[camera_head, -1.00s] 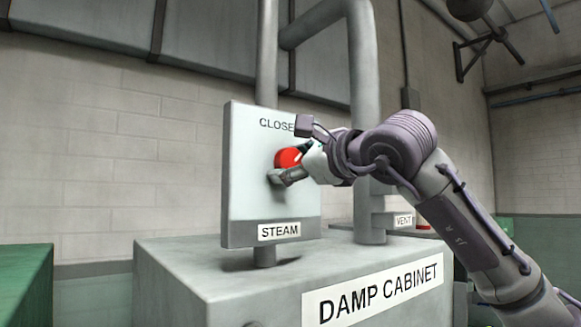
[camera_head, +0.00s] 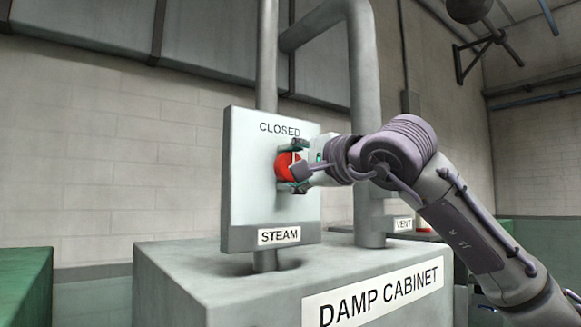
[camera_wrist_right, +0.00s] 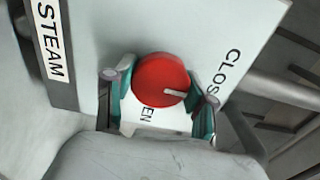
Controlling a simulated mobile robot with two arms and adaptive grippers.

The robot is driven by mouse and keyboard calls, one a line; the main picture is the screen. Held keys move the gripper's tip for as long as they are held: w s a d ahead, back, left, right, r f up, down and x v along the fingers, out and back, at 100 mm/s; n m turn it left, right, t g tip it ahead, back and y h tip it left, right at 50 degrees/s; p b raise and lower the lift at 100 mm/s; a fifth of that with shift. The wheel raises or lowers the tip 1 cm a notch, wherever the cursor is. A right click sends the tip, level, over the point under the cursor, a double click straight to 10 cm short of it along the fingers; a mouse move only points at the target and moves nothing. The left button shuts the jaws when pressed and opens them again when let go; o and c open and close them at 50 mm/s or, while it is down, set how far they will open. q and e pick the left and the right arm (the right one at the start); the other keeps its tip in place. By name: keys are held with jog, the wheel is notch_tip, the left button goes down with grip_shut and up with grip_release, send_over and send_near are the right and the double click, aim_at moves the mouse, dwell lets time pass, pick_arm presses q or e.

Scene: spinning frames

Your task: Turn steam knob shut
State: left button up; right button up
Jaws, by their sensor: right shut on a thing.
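The red round steam knob (camera_head: 285,166) sits on the front of a pale upright panel (camera_head: 250,185) marked CLOSED at the top and STEAM at the bottom. In the right wrist view the knob (camera_wrist_right: 160,80) has a white pointer mark aimed right, roughly toward the CLOSED lettering (camera_wrist_right: 233,72). Part of the word OPEN (camera_wrist_right: 147,114) shows below the knob there. My right gripper (camera_head: 292,165) is shut on the knob, one finger on each side of it; its fingers (camera_wrist_right: 160,76) also show in the wrist view. My left gripper is not in view.
The panel stands on a grey box labelled DAMP CABINET (camera_head: 200,275). A thick grey pipe (camera_head: 365,110) rises behind it at the right, near a VENT label (camera_head: 403,224). A green block (camera_head: 22,285) is at the lower left.

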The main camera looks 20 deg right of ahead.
dwell(0.6)
jog(key=o, duration=1.2)
jog(key=shift+c, duration=0.2)
jog(key=v, duration=1.2)
